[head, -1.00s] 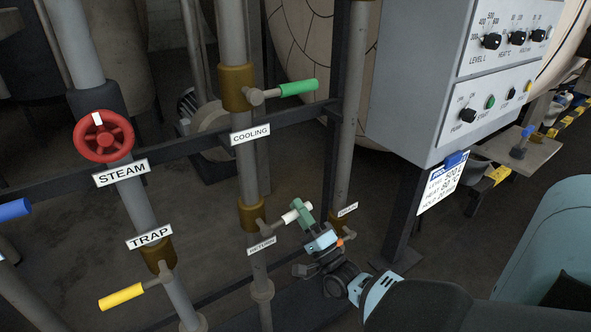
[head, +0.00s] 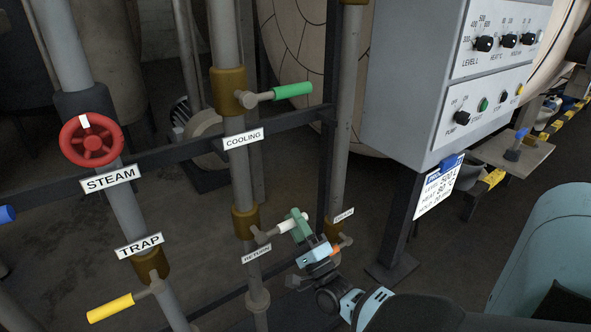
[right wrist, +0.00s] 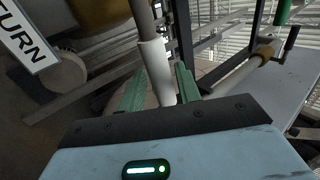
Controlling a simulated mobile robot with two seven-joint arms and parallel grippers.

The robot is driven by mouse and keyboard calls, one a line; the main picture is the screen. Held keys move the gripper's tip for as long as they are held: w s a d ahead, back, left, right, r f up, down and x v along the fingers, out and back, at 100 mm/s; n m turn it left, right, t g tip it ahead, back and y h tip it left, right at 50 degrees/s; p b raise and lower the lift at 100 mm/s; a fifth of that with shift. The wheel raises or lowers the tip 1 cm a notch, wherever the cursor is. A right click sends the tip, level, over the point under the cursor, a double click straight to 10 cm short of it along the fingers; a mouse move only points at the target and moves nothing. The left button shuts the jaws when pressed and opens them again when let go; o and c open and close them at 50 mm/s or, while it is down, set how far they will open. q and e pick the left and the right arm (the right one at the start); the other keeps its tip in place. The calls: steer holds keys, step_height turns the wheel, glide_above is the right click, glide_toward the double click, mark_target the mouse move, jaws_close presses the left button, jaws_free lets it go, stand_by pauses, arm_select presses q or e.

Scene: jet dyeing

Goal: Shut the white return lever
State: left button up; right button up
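The white return lever (head: 286,226) sticks out to the right and slightly up from the brass valve (head: 245,222) above the RETURN label (head: 257,253). My right gripper (head: 298,222) is at the lever's outer end, with its green fingers around it. In the right wrist view the white lever (right wrist: 156,72) stands between the two green fingers (right wrist: 160,82). A narrow gap shows on its right side, so the fingers look open. Whether the left finger touches it is unclear. My left gripper is not in view.
The green cooling lever (head: 292,90) is above, and the DRAIN valve (head: 338,232) is close behind my right gripper. The red steam wheel (head: 91,140) and yellow trap lever (head: 110,307) are at left. The control box (head: 420,90) stands at right.

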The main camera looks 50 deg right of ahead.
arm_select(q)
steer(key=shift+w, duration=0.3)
arm_select(e)
steer(key=shift+o, duration=0.4)
steer(key=shift+s+f, duration=0.15)
steer(key=shift+s, duration=0.1)
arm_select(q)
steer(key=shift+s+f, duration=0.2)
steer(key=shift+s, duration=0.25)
arm_select(e)
steer(key=v, duration=0.7)
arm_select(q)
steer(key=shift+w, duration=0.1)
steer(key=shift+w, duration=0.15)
arm_select(e)
steer(key=shift+a, duration=0.1)
